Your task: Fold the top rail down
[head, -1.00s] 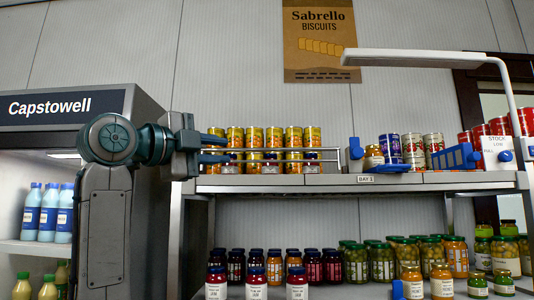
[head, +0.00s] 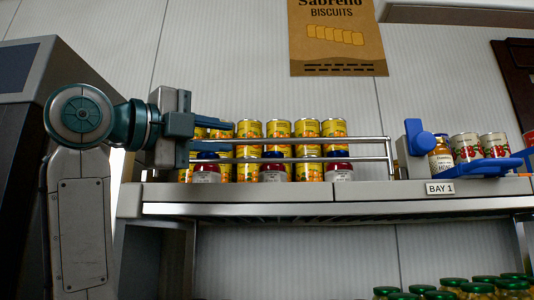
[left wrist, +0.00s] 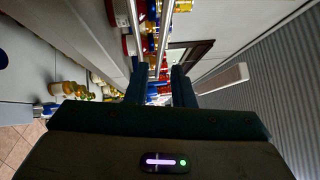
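The metal top rail (head: 340,139) runs level along the front of the upper shelf, above a parallel lower bar (head: 350,159), with an upright end at the right. It also shows in the left wrist view (left wrist: 163,45). My left gripper (head: 230,141) is at the rail's left end, its fingers apart, one above the top rail and one lower. In the left wrist view the gripper (left wrist: 158,70) is open, with the rail running ahead between its fingers. I cannot tell whether they touch it.
Yellow cans (head: 307,128) and red jars with dark lids (head: 339,172) stand behind the rail. A blue clip (head: 421,138), a honey jar (head: 441,158) and a blue tray-like piece (head: 485,168) are to the right. The shelf edge (head: 270,191) lies below.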

